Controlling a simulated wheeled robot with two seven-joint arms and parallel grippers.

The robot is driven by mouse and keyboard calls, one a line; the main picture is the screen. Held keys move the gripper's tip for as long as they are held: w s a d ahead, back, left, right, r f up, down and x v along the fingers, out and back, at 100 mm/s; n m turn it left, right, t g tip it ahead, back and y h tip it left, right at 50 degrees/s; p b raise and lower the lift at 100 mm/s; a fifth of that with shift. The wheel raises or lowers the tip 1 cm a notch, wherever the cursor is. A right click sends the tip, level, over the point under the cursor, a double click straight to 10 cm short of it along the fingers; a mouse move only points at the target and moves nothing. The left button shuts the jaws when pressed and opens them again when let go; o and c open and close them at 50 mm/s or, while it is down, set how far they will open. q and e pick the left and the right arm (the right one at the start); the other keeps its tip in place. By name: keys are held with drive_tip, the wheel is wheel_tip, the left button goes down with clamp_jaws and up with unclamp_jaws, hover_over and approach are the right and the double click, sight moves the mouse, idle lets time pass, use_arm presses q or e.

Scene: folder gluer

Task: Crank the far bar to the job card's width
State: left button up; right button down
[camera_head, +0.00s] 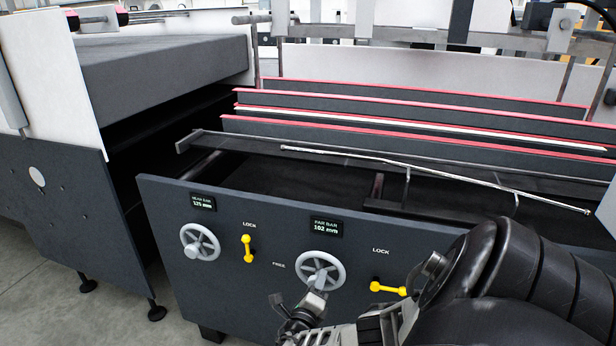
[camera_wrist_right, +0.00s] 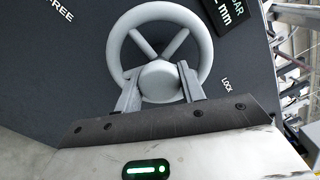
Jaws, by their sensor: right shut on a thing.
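The far bar handwheel (camera_head: 320,271) is a grey spoked wheel on the dark front panel (camera_head: 166,225). Its display (camera_head: 326,228) above reads FAR BAR 102 mm. My right gripper (camera_head: 317,291) is on this wheel; in the right wrist view its fingers (camera_wrist_right: 160,88) straddle the round grey piece in front of the wheel (camera_wrist_right: 122,38) and are shut on it. The far yellow lock lever (camera_head: 388,288) lies horizontal, below the word LOCK. I cannot make out a job card. My left gripper is not in view.
The near bar handwheel (camera_head: 200,242) stands to the left under a display (camera_head: 203,202) reading 125 mm. Its yellow lever (camera_head: 247,249) is upright. Red-edged rails (camera_head: 400,117) run across behind the panel. My right arm covers the lower right.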

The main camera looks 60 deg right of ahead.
idle(0.3)
drive_tip(key=c, duration=0.9)
unclamp_jaws()
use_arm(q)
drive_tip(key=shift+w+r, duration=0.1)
use_arm(e)
drive_tip(key=shift+o, duration=0.2)
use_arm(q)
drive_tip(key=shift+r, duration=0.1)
use_arm(e)
drive_tip(key=shift+a, duration=0.1)
use_arm(q)
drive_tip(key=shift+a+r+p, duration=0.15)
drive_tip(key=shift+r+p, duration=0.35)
drive_tip(key=shift+p, duration=0.65)
use_arm(e)
drive_tip(key=v, duration=1.5)
drive_tip(key=shift+a, duration=0.35)
drive_tip(key=shift+s, duration=0.15)
